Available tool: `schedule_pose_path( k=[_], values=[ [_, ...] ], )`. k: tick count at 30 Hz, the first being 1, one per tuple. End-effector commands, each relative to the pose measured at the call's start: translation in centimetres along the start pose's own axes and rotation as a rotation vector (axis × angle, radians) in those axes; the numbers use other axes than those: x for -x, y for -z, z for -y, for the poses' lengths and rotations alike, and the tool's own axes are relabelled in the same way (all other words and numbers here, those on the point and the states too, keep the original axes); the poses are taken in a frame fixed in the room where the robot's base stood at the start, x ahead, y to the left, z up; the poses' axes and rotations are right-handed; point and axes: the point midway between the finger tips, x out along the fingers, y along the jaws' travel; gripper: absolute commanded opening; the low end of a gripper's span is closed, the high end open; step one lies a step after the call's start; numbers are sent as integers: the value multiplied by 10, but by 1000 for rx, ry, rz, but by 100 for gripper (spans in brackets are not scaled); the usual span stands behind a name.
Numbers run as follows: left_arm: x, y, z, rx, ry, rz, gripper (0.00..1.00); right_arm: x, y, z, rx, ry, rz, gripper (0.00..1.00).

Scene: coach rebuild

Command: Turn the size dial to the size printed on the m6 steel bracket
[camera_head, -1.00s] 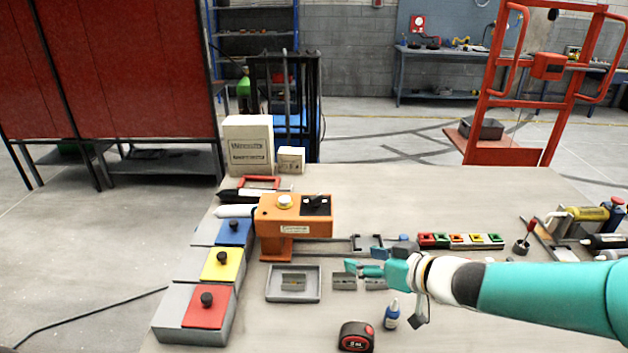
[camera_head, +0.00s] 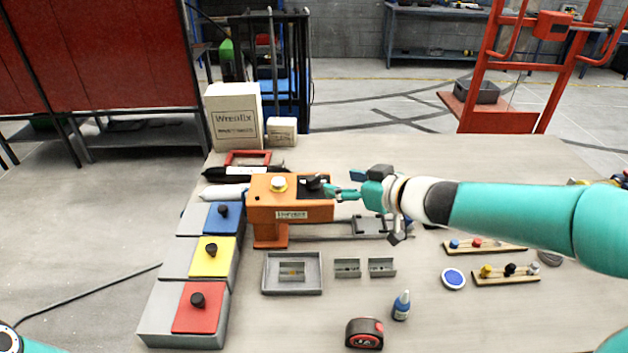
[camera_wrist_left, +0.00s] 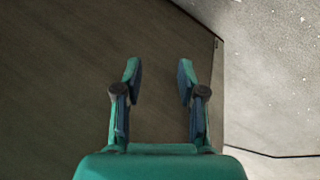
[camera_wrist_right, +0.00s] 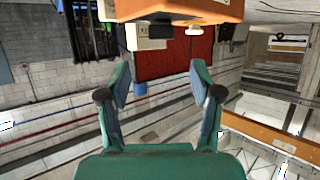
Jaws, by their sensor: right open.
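The orange machine (camera_head: 290,208) stands at the back left of the table. The black size dial (camera_head: 312,184) is on its top right, beside a pale yellow button (camera_head: 278,184). My right gripper (camera_head: 340,191) is open at the dial's right side; contact cannot be told. The right wrist view shows its empty fingers (camera_wrist_right: 157,82), with the machine (camera_wrist_right: 185,8) at the top. One bracket (camera_head: 292,271) lies in a grey tray (camera_head: 266,284); two more brackets (camera_head: 347,268) (camera_head: 382,267) lie right of it. Their print is unreadable. My left gripper (camera_wrist_left: 158,78) is open and empty.
Boxes with blue (camera_head: 224,217), yellow (camera_head: 212,257) and red (camera_head: 199,306) lids line the left edge. A tape measure (camera_head: 364,334) and a blue bottle (camera_head: 401,306) stand in front. Peg boards (camera_head: 505,274) lie right. The front middle table is mostly clear.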

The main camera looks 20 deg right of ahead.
Motion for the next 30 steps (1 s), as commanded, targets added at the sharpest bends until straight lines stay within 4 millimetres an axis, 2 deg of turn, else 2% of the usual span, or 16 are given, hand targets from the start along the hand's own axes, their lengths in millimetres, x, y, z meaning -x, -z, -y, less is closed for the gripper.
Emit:
schedule_pose_path(
  k=[1,6,12,15,21,28,29,30],
  values=[
    [-6,0,2,0,0,0,40,-15,-3,2,0,5,0,65],
    [-13,0,5,0,0,0,40,-52,-2,3,2,7,1,65],
    [-17,0,6,0,0,0,40,-87,0,3,1,7,0,65],
    [-17,0,6,0,0,0,40,-98,0,3,2,6,1,65],
    [-18,0,6,0,0,0,40,-108,1,3,2,6,0,65],
    [-18,0,6,0,0,-1,40,-108,1,3,2,5,0,65],
    [-18,0,6,0,0,-1,40,-108,1,3,2,6,0,63],
    [-18,0,6,0,0,-1,40,-108,1,3,2,6,0,56]
  ],
)
